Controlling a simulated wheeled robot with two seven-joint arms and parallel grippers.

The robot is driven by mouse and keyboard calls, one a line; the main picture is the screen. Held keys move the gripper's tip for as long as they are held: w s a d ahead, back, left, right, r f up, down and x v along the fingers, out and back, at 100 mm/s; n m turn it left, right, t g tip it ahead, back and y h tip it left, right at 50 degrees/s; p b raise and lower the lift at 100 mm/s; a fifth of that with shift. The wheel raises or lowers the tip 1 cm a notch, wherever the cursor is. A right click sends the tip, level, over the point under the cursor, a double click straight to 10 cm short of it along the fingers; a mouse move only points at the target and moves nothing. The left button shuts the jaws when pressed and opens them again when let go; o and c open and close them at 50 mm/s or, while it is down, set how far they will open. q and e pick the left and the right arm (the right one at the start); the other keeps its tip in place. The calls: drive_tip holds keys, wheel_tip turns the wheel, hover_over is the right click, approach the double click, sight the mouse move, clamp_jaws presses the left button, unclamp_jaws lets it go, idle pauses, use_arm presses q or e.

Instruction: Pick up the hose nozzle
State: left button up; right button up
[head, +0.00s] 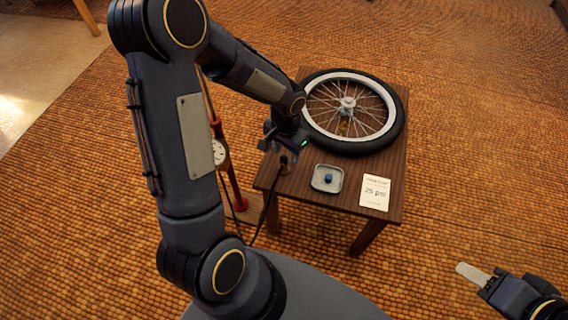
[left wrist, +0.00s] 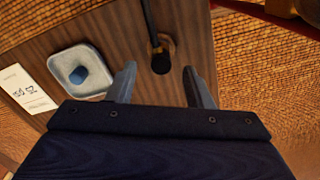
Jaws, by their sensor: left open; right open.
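The hose nozzle (head: 285,164) is a small dark piece at the left edge of the small wooden table (head: 340,195), with a black hose running down from that edge. In the left wrist view the nozzle (left wrist: 161,62) has a black round end and a brass-coloured band, beside a brown wooden piece (left wrist: 168,44). My left gripper (head: 284,152) is over that edge, partly hidden by its own arm. Its open fingers (left wrist: 159,76) appear on either side of the nozzle, with gaps. My right gripper (head: 474,273) is open and empty, away from the table at lower right.
A spoked wheel with a black tyre (head: 392,100) lies on the table's far part. A grey dish (head: 318,184) with a blue cap (head: 328,179) and a "25 psi" card (head: 375,193) lie nearer. A red pump with a gauge (head: 219,153) stands left of the table.

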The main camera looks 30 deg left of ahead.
sight(285, 157)
use_arm(q)
wheel_tip(285, 157, down, 3)
drive_tip(key=shift+s+a+f+b, duration=0.1)
drive_tip(key=shift+s+f+b, duration=0.1)
drive_tip(key=shift+b, duration=0.25)
drive_tip(key=shift+r, duration=0.1)
use_arm(e)
drive_tip(key=shift+f, duration=0.75)
use_arm(q)
clamp_jaws()
drive_tip(key=shift+r, duration=0.1)
drive_tip(key=shift+w+r, duration=0.1)
drive_tip(key=shift+r, duration=0.2)
wheel_tip(285, 157, up, 2)
drive_tip(key=shift+r+p, duration=0.15)
drive_tip(key=shift+p, duration=0.55)
drive_tip(key=w+d+r+p, duration=0.4)
drive_tip(key=w+d+r, duration=0.4)
drive_tip(key=d+r, duration=0.2)
drive_tip(key=shift+d, duration=0.7)
use_arm(e)
wheel_tip(285, 157, up, 6)
drive_tip(key=shift+f, duration=0.1)
